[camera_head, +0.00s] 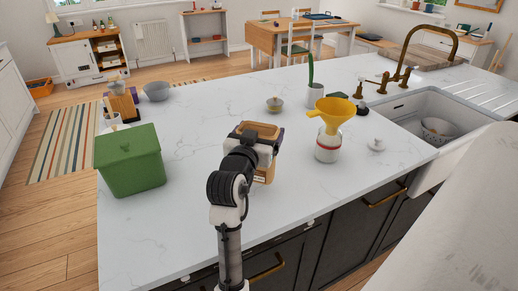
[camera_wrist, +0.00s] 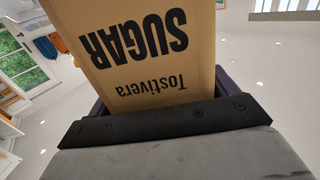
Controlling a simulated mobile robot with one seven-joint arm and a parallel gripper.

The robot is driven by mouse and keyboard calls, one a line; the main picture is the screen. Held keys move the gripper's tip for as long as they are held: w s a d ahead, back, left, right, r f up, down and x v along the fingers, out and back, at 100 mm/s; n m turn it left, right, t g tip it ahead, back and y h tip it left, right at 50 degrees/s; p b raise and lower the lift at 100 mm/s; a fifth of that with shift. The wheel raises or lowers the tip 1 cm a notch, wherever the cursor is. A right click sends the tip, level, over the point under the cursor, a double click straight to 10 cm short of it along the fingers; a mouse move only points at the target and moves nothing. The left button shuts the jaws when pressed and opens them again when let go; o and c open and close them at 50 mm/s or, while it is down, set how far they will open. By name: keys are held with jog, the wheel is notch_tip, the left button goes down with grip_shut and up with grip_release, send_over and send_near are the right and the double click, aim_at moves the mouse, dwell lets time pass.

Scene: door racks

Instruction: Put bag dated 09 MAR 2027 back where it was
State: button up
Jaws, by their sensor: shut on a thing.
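My gripper (camera_head: 258,143) is over the middle of the white counter (camera_head: 200,211), shut on a brown paper sugar bag (camera_head: 266,174). In the head view, my gripper and wrist hide much of the bag, so I cannot tell whether its base touches the counter. In the wrist view, the bag (camera_wrist: 150,45) fills the space between the dark fingers. Its print reads "SUGAR" and "Tostivera", upside down in that view. No date shows on the side I see.
A green lidded bin (camera_head: 130,163) stands to the left. A jar (camera_head: 327,148) with a yellow funnel (camera_head: 332,110) in it stands close to the right. The sink (camera_head: 430,110) is at right.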

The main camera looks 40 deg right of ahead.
jog(key=shift+s+a+f+b, duration=0.15)
jog(key=shift+f+b, duration=0.3)
jog(key=shift+f, duration=0.1)
notch_tip(320, 180, down, 3)
jog(key=b, duration=0.2)
jog(key=shift+f+b, duration=0.15)
jog(key=shift+b, duration=0.15)
jog(key=shift+f, duration=0.1)
jog(key=o, duration=1.4)
jog(key=shift+c, duration=0.2)
